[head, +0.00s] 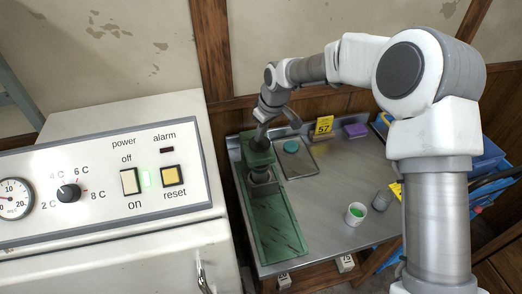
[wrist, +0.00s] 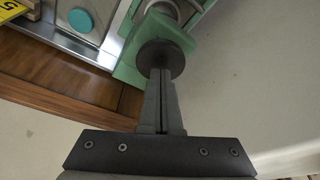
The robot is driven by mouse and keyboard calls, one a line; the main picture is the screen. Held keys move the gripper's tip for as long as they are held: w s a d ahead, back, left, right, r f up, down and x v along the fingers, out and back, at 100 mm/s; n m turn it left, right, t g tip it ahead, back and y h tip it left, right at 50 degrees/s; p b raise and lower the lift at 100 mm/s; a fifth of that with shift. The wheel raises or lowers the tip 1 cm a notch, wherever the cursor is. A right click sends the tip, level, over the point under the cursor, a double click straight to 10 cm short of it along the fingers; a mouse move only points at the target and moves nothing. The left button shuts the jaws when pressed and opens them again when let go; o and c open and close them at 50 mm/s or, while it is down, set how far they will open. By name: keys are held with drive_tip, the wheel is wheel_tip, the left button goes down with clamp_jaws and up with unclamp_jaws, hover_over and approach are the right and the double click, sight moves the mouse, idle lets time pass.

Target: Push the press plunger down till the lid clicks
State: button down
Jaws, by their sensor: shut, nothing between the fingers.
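The green press (head: 275,225) stands at the left side of the metal table, with its upper block (head: 257,157) above a grey round part (head: 262,176). In the wrist view the green block (wrist: 128,62) carries a dark round plunger knob (wrist: 160,57). My gripper (wrist: 161,78) is shut and empty, its fingertips at the knob. I cannot tell whether they touch it. In the head view my gripper (head: 261,137) is over the top of the press, and the knob is hard to make out. The lid cannot be made out clearly.
A teal disc (head: 291,146) lies on a grey plate right of the press. A yellow 57 tag (head: 324,125), a purple block (head: 355,130), a white cup (head: 355,213) and a grey cup (head: 382,200) stand farther right. A control cabinet (head: 110,180) borders the left.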

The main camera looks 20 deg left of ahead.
drive_tip(key=shift+f+b, duration=0.65)
drive_tip(key=shift+f, duration=0.35)
drive_tip(key=shift+r, duration=0.1)
drive_tip(key=shift+r+p, duration=2.4)
drive_tip(key=shift+r, duration=1.6)
drive_tip(key=s+d+r+m+t+h, duration=0.1)
drive_tip(key=s+d+r+m+t, duration=0.15)
drive_tip(key=d+r, duration=0.8)
drive_tip(key=s+d+r+m+t+h, duration=0.1)
drive_tip(key=s+d+r+m, duration=0.4)
drive_tip(key=d, duration=1)
drive_tip(key=s+d+r+m+h, duration=0.1)
drive_tip(key=s+d+m, duration=0.5)
drive_tip(key=s+d, duration=0.9)
drive_tip(key=shift+s+d+r+t, duration=0.2)
drive_tip(key=shift+s+r+t, duration=0.3)
drive_tip(key=shift+s, duration=0.3)
